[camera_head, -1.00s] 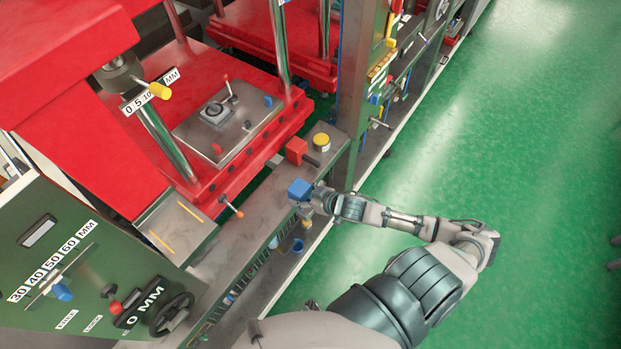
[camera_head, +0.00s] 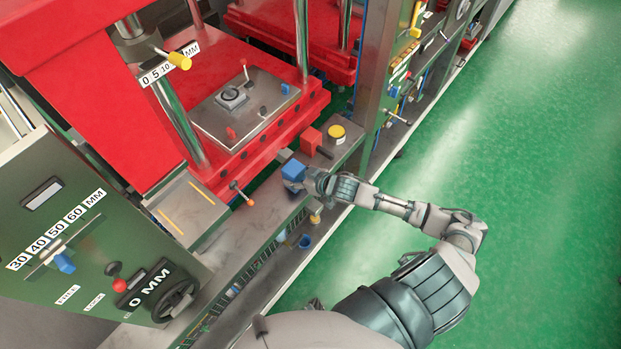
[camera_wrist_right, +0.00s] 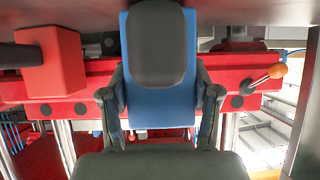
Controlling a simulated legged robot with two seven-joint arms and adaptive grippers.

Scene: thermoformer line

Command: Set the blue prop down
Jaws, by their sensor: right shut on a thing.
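The blue prop (camera_head: 293,170) is a blue block over the grey metal ledge (camera_head: 235,235) in front of the red press. My right gripper (camera_head: 308,180) is shut on it from the right. In the right wrist view the blue prop (camera_wrist_right: 160,108) stands between the two dark fingers of the right gripper (camera_wrist_right: 160,100), and a dark rounded pad covers part of its face. The prop's underside is hidden, so I cannot tell whether it touches the ledge. My left gripper is not in view.
A red block (camera_head: 310,139) with a dark handle and a yellow button (camera_head: 337,131) sit on the ledge beyond the prop. An orange-tipped lever (camera_head: 243,194) juts out left of the prop. The green floor (camera_head: 520,150) at right is clear.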

